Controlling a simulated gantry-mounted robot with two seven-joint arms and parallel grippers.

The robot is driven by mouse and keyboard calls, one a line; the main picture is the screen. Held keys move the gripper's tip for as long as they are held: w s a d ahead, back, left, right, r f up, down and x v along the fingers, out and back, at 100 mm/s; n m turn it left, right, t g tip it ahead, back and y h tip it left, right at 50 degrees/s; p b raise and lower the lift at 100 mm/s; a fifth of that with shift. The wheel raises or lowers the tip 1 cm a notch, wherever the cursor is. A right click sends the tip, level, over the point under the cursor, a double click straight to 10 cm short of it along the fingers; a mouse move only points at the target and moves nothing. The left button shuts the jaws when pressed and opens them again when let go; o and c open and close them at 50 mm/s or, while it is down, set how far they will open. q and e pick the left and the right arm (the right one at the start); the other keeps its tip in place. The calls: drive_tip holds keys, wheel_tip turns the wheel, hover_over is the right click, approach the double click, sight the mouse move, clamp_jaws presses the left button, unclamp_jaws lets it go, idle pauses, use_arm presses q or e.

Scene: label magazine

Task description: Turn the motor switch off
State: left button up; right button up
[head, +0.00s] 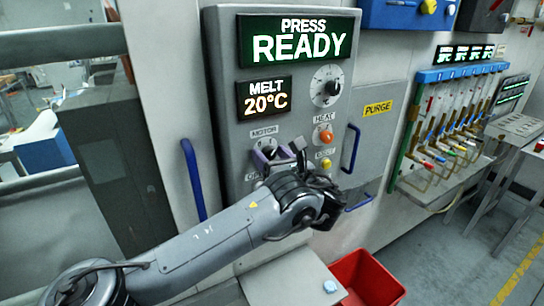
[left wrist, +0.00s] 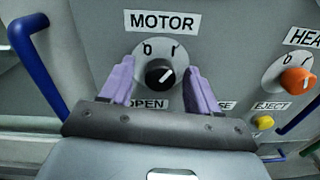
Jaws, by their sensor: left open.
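The motor switch (left wrist: 160,73) is a black round knob under the MOTOR label in the left wrist view. Its white pointer line is tilted up and right, toward the I mark, away from the 0 mark at upper left. In the head view the switch (head: 270,149) is partly hidden behind my left gripper (head: 281,152). That gripper is open, with one purple finger on each side of the knob in the left wrist view (left wrist: 159,78). A gap shows between the knob and each finger; I cannot tell how far the fingertips are from the panel. My right gripper is not in view.
The orange HEAT knob (head: 326,137) and yellow EJECT button (head: 326,164) sit just right of the switch. Blue handles stand left (head: 194,180) and right (head: 351,148). The display (head: 297,40) reads PRESS READY. A red bin (head: 368,276) is on the floor below.

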use_arm(q)
drive_tip(key=c, duration=1)
drive_tip(key=shift+f+n+b, duration=0.25)
drive_tip(key=shift+n+b, duration=1.05)
drive_tip(key=shift+b, duration=0.05)
drive_tip(key=shift+c, duration=0.2)
drive_tip(key=n+b, duration=0.3)
drive_tip(key=n, duration=0.1)
drive_tip(key=shift+b, duration=0.3)
drive_tip(key=n+b, duration=0.3)
drive_tip(key=n, duration=0.1)
drive_tip(key=shift+n, duration=0.4)
drive_tip(key=shift+r+n+b, duration=0.1)
drive_tip(key=shift+n+b, duration=0.75)
drive_tip(key=shift+n, duration=0.45)
drive_tip(key=o, duration=1)
drive_tip(key=shift+y, duration=0.3)
drive_tip(key=shift+o, duration=0.2)
